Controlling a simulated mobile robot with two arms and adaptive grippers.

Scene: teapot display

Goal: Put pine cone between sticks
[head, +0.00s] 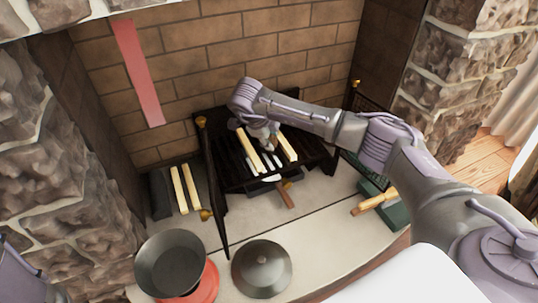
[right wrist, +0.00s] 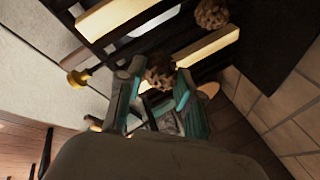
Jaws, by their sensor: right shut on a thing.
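My right gripper (head: 266,143) reaches down over the dark fireplace grate (head: 228,165). It is shut on a brown pine cone (right wrist: 159,70), seen between its fingertips (right wrist: 157,84) in the right wrist view. Two pale sticks lie on the grate in the head view, one left of the gripper (head: 248,150) and one right of it (head: 288,147). They also show in the right wrist view, one at the top (right wrist: 115,14) and one nearer the held cone (right wrist: 208,45). A second pine cone (right wrist: 212,14) lies beyond the nearer stick. My left gripper is out of view.
A black pan (head: 170,262) and a round lid (head: 262,268) stand on the hearth at front. More sticks (head: 180,190) lie left of the grate. A green box (head: 397,217) stands at right. Brick walls enclose the grate. Some pale hearth between is bare.

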